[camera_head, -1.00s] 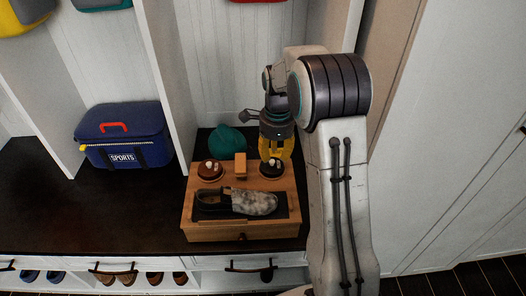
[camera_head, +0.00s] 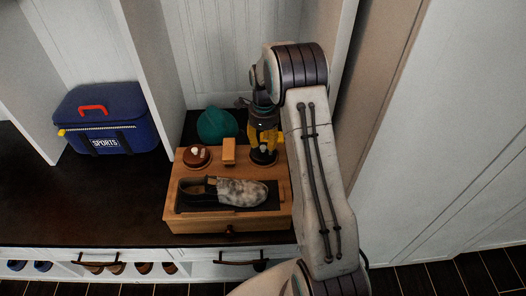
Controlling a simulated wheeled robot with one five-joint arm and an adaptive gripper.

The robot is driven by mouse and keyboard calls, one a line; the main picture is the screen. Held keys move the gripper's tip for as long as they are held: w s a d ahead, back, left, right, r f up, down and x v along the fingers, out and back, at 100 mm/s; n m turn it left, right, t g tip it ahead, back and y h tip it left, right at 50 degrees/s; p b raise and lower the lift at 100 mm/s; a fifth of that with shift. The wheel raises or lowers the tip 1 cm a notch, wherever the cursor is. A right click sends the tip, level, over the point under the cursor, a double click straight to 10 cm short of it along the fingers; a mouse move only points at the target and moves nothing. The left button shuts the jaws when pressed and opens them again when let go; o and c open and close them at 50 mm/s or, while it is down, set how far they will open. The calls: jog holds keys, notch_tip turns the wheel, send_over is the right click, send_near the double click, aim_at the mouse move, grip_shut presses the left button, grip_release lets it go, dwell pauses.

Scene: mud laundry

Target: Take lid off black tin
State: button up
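The black tin (camera_head: 264,157) sits at the back right of a wooden shoe-care box, with a pale detail visible on its top. My gripper (camera_head: 264,143) points down over the tin, its yellow fingers apart on either side of the tin's top. Whether the fingers touch the lid is too small to tell. The lid appears to be on the tin, partly hidden by the fingers. A brown tin (camera_head: 197,157) sits at the back left of the box, with a small wooden block (camera_head: 229,151) between the two tins.
The wooden box (camera_head: 200,226) stands on a dark bench (camera_head: 95,205) with a patterned shoe (camera_head: 240,192) on top. A teal rounded item (camera_head: 217,125) lies behind it. A blue sports bag (camera_head: 105,120) stands left. White partitions rise behind, and the bench between bag and box is clear.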

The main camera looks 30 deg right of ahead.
aim_at(264, 147)
jog(key=shift+f, duration=1.6)
jog(key=shift+o, duration=0.3)
jog(key=c, duration=0.7)
